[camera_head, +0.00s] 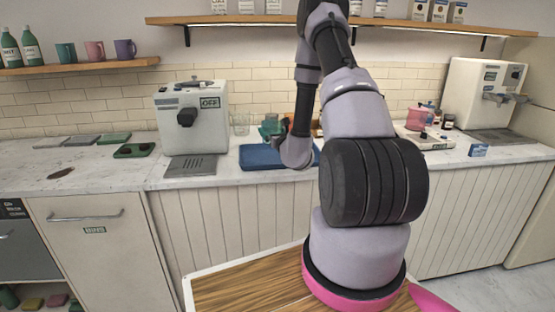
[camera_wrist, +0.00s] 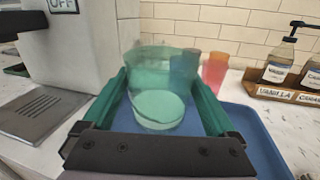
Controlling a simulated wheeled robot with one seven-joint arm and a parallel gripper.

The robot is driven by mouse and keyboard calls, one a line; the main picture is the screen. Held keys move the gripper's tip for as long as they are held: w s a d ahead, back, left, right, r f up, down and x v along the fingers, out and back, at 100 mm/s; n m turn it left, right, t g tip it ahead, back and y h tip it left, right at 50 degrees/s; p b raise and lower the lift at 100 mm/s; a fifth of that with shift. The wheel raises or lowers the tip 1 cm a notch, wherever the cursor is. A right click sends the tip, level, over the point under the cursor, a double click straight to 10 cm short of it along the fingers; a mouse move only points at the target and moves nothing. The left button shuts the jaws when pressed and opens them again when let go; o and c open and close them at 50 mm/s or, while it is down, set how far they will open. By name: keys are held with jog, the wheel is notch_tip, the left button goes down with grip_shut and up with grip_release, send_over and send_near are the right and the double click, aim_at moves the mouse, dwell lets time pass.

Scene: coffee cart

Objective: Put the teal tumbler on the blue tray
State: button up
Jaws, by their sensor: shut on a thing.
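The teal tumbler (camera_wrist: 158,104) is see-through and stands between the two fingers of my gripper (camera_wrist: 158,80) in the wrist view, with a finger on each side. My gripper is shut on it. In the head view the tumbler (camera_head: 269,129) shows just left of my gripper (camera_head: 281,133), partly hidden by it. The blue tray (camera_head: 258,158) lies on the counter below, its right part covered by my arm. In the wrist view the tray (camera_wrist: 250,130) spreads beneath and right of the tumbler. Whether the tumbler's base touches the tray cannot be told.
A grey machine (camera_head: 193,112) with a drip plate (camera_head: 190,167) stands left of the tray. Clear glasses (camera_head: 240,123) stand behind the tray. An orange cup (camera_wrist: 215,72) and a bluish cup (camera_wrist: 184,68) show past the tumbler. A rack of syrup bottles (camera_wrist: 284,95) is to the right.

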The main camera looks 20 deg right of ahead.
jog(key=w+d, duration=0.2)
jog(key=d, duration=0.2)
jog(key=shift+h, duration=0.3)
jog(key=shift+d+f, duration=0.2)
jog(key=shift+f, duration=2.1)
jog(key=shift+d+f, duration=0.15)
jog(key=shift+f, duration=2.15)
jog(key=shift+s+f, duration=0.1)
jog(key=o, duration=1.3)
jog(key=shift+c, duration=0.2)
